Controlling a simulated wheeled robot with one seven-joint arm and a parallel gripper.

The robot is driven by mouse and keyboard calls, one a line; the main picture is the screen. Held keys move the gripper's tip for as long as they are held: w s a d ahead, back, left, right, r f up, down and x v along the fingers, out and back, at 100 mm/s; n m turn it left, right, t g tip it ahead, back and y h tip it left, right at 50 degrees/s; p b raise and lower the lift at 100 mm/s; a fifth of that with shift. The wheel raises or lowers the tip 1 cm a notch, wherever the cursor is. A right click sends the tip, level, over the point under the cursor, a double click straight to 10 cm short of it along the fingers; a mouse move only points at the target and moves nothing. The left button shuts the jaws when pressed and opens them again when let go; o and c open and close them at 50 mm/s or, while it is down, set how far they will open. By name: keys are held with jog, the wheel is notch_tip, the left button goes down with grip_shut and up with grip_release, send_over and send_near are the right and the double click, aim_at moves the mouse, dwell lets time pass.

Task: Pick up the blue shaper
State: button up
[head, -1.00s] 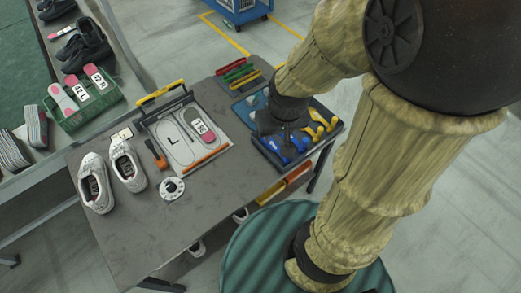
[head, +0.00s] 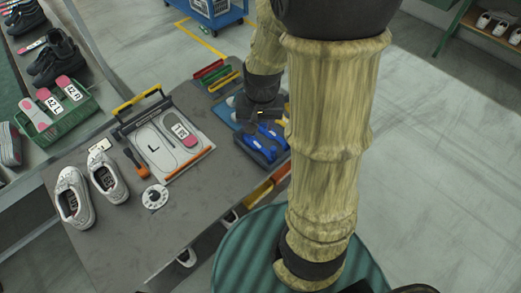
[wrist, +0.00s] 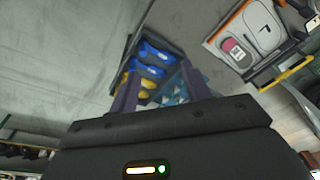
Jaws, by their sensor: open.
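Two blue shapers lie side by side in a dark blue tray (head: 268,163) at the right end of the table. In the head view, one blue shaper (head: 259,142) is plain and the other is partly covered. The wrist view shows both, the outer blue shaper (wrist: 157,54) and the inner blue shaper (wrist: 148,69), with yellow shapers (wrist: 138,82) beside them. My gripper (wrist: 158,83) is open and empty, its fingers on either side of the tray's yellow end in the wrist view. In the head view my arm hides most of the yellow shapers.
A grey board marked L (head: 176,158) with a yellow handle lies left of the tray. Red, green and yellow bars (head: 216,74) stand behind. White shoes (head: 74,196), an orange-handled tool (head: 137,163) and a white dial (head: 155,197) sit leftward.

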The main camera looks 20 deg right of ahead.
aim_at(274, 149)
jog(key=w+d+f+m+b, duration=0.2)
jog(key=w+d+f+m, duration=0.1)
jog(key=d+f, duration=0.2)
jog(key=w+d+f+m+g+b, duration=0.1)
jog(key=w+d+f+m+b, duration=0.1)
jog(key=f, duration=0.4)
jog(key=w+d+m, duration=0.1)
jog(key=d+m, duration=0.1)
jog(key=shift+w+d+f+m, duration=0.25)
jog(key=shift+d+f+m, duration=0.05)
jog(key=shift+d+f, duration=0.1)
notch_tip(274, 149, down, 12)
jog(key=shift+a+r+p, duration=0.1)
jog(key=shift+r+p, duration=0.15)
jog(key=shift+p, duration=0.1)
jog(key=shift+f, duration=0.25)
